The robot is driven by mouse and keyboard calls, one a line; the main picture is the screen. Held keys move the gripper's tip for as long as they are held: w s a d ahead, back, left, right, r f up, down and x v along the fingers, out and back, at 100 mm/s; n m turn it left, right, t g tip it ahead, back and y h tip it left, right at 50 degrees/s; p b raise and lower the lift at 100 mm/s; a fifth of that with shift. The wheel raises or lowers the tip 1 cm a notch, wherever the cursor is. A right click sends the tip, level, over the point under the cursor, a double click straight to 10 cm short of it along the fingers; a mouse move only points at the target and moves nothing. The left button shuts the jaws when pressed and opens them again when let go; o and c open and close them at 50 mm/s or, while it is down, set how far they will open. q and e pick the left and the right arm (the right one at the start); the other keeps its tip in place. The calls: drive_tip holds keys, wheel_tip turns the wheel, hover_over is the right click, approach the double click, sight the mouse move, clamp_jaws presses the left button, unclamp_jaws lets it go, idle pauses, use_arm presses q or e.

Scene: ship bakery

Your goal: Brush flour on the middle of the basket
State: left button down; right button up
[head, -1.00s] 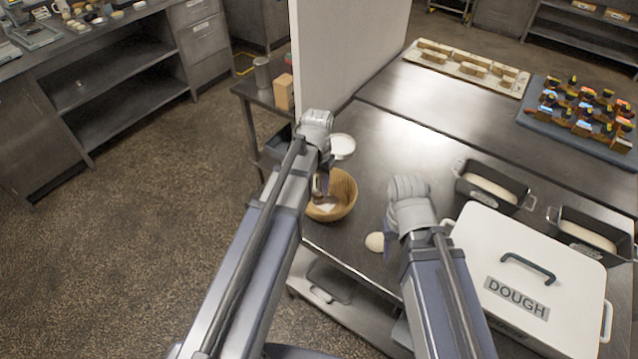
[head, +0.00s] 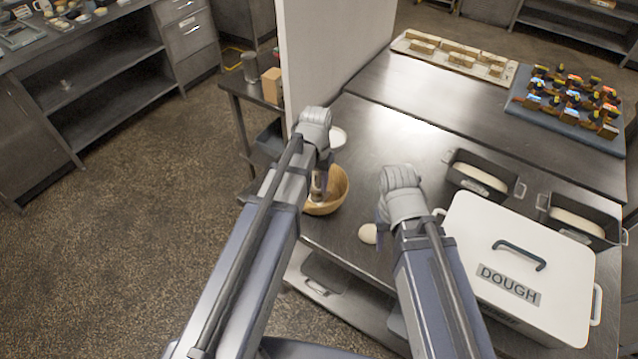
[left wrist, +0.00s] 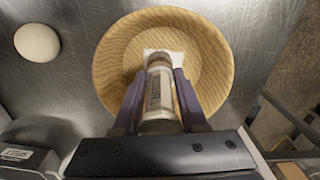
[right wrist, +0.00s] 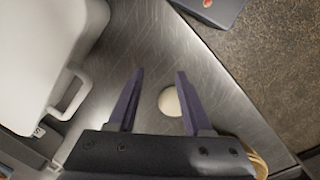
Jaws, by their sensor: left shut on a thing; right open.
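The round wooden basket (head: 340,190) stands near the table's left edge; the left wrist view shows its ribbed inside (left wrist: 115,65) from above. My left gripper (head: 318,182) is over the basket and shut on the brush (left wrist: 158,95), a pale cylindrical handle with dark lettering. A flat white patch (left wrist: 170,54) shows at the brush's far end, over the basket's middle; I cannot tell whether it is bristles or flour, or whether the brush touches the basket. My right gripper (right wrist: 158,75) is open and empty above the table, beside a pale dough ball (right wrist: 170,102).
A white round dish (head: 337,138) sits behind the basket, partly hidden by my left arm. A white box marked DOUGH (head: 470,235) and two loaf tins (head: 455,180) stand to the right. A white upright panel (head: 320,70) rises behind the basket. The table's middle is clear.

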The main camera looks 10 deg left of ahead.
use_arm(q)
drive_tip(key=shift+w+a, duration=0.25)
drive_tip(key=shift+a, duration=0.4)
drive_tip(key=shift+w+a, duration=0.25)
drive_tip(key=shift+a, duration=0.35)
use_arm(e)
drive_tip(key=shift+r, duration=0.1)
use_arm(q)
drive_tip(key=shift+s+d, duration=0.35)
drive_tip(key=shift+d, duration=0.55)
drive_tip(key=shift+s+d, duration=0.35)
drive_tip(key=shift+d, duration=0.5)
wheel_tip(320, 180, up, 6)
drive_tip(key=p, duration=0.5)
drive_tip(key=shift+p, duration=0.4)
use_arm(e)
wheel_tip(320, 180, up, 6)
drive_tip(key=shift+f, duration=0.1)
